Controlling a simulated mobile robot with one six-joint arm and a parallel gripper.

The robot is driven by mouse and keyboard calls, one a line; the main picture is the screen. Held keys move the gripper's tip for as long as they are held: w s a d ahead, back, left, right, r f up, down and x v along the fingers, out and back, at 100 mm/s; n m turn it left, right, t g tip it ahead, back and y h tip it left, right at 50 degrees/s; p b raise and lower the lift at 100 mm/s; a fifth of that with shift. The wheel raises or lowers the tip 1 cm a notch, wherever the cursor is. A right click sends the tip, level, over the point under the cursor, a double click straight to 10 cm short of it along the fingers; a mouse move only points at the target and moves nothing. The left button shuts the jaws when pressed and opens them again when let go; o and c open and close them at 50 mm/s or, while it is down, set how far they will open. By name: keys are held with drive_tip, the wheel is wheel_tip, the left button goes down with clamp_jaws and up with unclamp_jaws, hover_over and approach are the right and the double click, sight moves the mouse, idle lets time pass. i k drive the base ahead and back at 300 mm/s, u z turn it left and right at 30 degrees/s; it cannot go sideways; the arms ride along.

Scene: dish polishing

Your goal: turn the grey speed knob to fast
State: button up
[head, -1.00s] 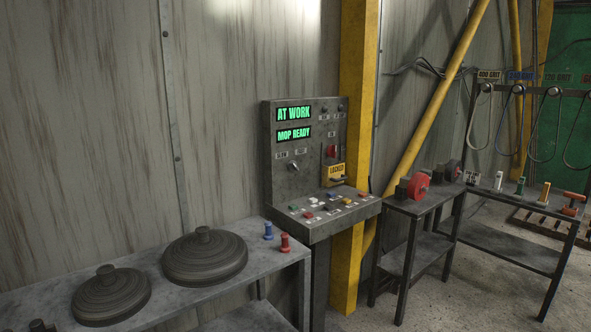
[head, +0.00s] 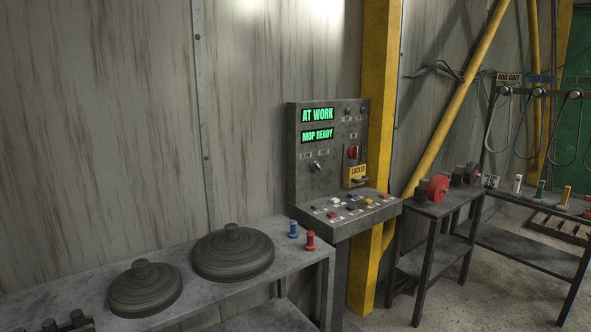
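The grey speed knob (head: 317,166) is small and sits on the upright face of the control panel (head: 297,185), below the two green displays. Two small labels (head: 314,154) stand just above it, too small to read for sure. The knob's pointer looks tilted, but I cannot tell which label it points at. The displays read "AT WORK" (head: 317,115) and "MOP READY" (head: 317,136). My gripper is not in view.
Several coloured buttons cover the panel's sloping desk (head: 338,226). A red switch (head: 353,152) and yellow lock plate (head: 357,173) are right of the knob. A bench (head: 285,262) with two dark round discs stands at left. A table (head: 428,206) with a red wheel stands right.

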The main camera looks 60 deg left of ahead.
sight(315, 165)
drive_tip(key=u, duration=0.15)
drive_tip(key=k, duration=0.2)
drive_tip(key=u, duration=2.1)
drive_tip(key=i, duration=1.05)
drive_tip(key=z, duration=0.05)
